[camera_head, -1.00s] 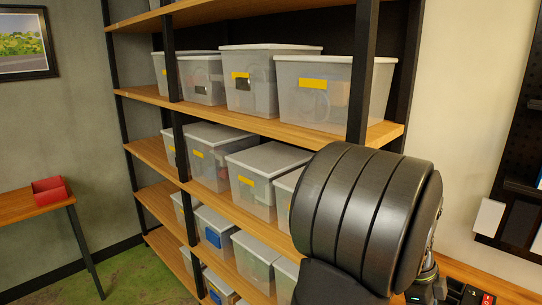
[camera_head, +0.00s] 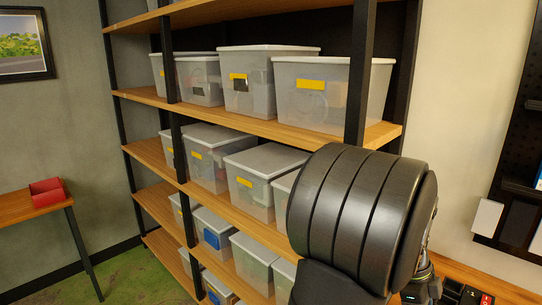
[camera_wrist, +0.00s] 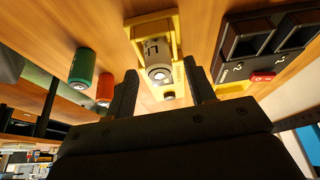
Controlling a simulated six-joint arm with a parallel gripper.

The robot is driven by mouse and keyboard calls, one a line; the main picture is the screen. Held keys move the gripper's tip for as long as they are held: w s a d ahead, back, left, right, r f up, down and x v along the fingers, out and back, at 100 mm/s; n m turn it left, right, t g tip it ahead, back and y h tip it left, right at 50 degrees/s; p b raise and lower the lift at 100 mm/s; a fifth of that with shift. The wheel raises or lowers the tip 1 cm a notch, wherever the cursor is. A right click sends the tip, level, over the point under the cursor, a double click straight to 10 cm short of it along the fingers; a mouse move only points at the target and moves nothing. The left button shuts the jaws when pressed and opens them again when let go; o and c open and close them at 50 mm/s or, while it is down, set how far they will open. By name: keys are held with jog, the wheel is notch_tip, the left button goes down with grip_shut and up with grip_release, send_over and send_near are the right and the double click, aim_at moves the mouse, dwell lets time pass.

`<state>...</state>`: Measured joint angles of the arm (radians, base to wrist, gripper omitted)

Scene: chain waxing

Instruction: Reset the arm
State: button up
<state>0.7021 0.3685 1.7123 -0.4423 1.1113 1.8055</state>
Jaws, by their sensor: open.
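My gripper (camera_wrist: 160,68) shows in the wrist view with its two dark fingers apart and nothing between them. Beyond the fingertips, a pale cylinder (camera_wrist: 153,50) with dark markings sits in a yellow holder (camera_wrist: 174,40) on a wooden surface. It appears apart from the fingers. In the head view, the large dark rounded part of my arm fills the lower right, and the gripper itself is not visible.
In the wrist view, a green cylinder (camera_wrist: 82,68) and an orange one (camera_wrist: 105,88) are left of the holder; a black numbered box (camera_wrist: 262,42) is right. In the head view, a shelf (camera_head: 240,122) holds several lidded bins; a red box (camera_head: 47,192) is left.

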jog(key=v, duration=1.1)
jog(key=x, duration=1.3)
jog(key=shift+s+a, duration=0.1)
notch_tip(320, 180, up, 5)
jog(key=shift+f, duration=0.2)
jog(key=s+d+r, duration=0.2)
jog(key=s+r, duration=0.5)
jog(key=s, duration=0.5)
jog(key=w+d+n+t, duration=0.1)
jog(key=w+d+n, duration=0.3)
jog(key=w+d, duration=0.5)
jog(key=shift+h, duration=0.3)
jog(key=w+f, duration=0.2)
jog(key=w, duration=0.1)
jog(key=w+f, duration=0.5)
jog(key=w, duration=0.2)
jog(key=shift+w+a+f, duration=0.1)
jog(key=shift+a+f, duration=0.1)
jog(key=shift+f, duration=1.65)
